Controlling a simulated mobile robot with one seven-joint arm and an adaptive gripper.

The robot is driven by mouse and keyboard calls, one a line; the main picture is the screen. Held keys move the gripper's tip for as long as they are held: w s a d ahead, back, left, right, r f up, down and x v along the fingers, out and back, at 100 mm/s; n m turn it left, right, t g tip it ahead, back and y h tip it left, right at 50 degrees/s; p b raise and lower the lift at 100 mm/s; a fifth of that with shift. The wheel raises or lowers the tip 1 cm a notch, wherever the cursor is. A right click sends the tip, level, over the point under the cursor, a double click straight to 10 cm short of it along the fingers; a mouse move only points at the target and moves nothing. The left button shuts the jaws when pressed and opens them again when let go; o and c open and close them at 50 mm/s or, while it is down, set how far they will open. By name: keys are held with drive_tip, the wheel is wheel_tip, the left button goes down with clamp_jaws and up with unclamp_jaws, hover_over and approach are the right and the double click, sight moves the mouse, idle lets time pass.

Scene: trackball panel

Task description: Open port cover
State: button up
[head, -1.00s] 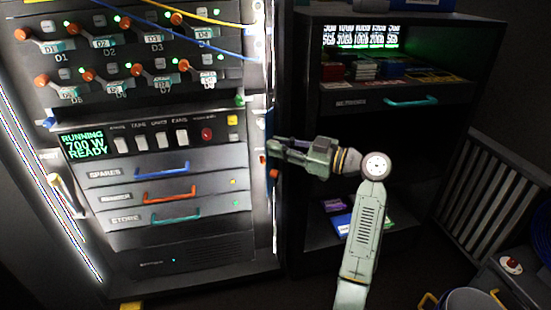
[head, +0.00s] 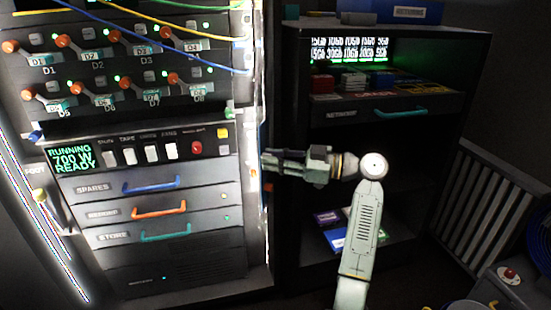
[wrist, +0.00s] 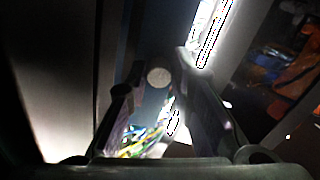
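No part is clearly recognisable as the port cover. At the left edge of the rack, a small blurred label (head: 35,170), perhaps reading "PORT", sits above a small pale fitting (head: 41,197). My gripper (head: 266,163) points left at the right side edge of the rack (head: 205,255); contact cannot be told. In the wrist view my gripper (wrist: 168,105) has its two dark fingers apart, with nothing visibly held. A pale round disc (wrist: 158,77) shows beyond and between the fingers; what it belongs to is unclear.
The rack has drawers with blue (head: 151,186), orange (head: 160,210) and teal (head: 166,235) handles. A dark shelf unit (head: 390,110) stands behind my arm at the right. Coloured cables (wrist: 140,140) show low between the fingers. A grey railing (head: 495,205) is at far right.

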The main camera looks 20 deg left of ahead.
drive_tip(key=o, duration=0.3)
drive_tip(key=shift+o, duration=0.2)
